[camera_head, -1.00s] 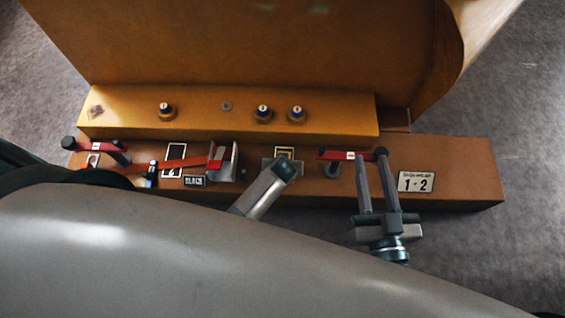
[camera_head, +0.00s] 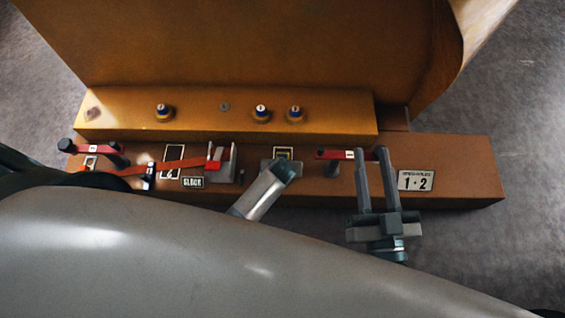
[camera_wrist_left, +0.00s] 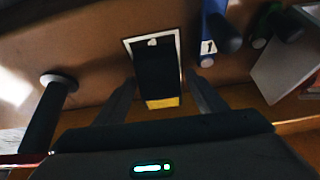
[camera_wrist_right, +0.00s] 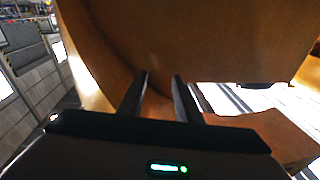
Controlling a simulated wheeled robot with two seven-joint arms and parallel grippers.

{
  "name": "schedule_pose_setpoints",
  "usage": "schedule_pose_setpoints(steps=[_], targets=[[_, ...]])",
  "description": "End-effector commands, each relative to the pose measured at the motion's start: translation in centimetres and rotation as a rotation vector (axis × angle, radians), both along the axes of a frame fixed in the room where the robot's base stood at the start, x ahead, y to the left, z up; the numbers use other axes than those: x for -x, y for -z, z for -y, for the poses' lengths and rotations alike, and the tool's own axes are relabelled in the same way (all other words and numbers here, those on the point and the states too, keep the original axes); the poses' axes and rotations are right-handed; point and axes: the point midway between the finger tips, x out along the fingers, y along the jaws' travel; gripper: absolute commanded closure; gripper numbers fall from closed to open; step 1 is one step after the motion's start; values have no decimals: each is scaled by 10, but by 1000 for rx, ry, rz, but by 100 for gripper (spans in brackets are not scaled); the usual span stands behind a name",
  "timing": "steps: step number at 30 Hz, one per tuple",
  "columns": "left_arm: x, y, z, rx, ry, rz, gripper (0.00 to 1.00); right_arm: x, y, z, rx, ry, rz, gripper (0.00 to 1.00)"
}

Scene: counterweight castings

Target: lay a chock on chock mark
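In the left wrist view a black block with a yellow end, apparently the chock (camera_wrist_left: 157,75), lies over a white-outlined mark (camera_wrist_left: 126,44), apparently the chock mark. My left gripper (camera_wrist_left: 162,84) has its fingers spread on either side of the block, with slight gaps showing; contact is hard to judge. A white-framed dark mark (camera_head: 172,152) shows there behind a red strap. My right gripper (camera_head: 373,155) is open and empty at the brown beam's front, right of a red handle; its spread fingers also show in the right wrist view (camera_wrist_right: 161,76).
The brown beam (camera_head: 465,165) carries a left red-topped post (camera_head: 95,149), a right red handle (camera_head: 335,154), a grey bracket (camera_head: 227,165) and a "1·2" plate (camera_head: 416,181). An orange ledge (camera_head: 335,112) with several knobs stands behind. Grey floor (camera_head: 520,100) is clear at right.

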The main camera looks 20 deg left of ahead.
Motion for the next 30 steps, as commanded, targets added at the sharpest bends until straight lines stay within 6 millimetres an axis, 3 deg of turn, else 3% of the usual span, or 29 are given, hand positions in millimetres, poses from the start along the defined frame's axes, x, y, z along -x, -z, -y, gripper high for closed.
schedule_pose_setpoints(steps=[11,22,30], targets=[[1,-5,0,0,0,0,35,-1,5,0,11,-3,-33,69],[16,-33,4,1,0,1,35,-2,47,10,83,-3,-255,69],[31,-60,9,2,-1,0,35,8,83,21,142,-7,-460,69]])
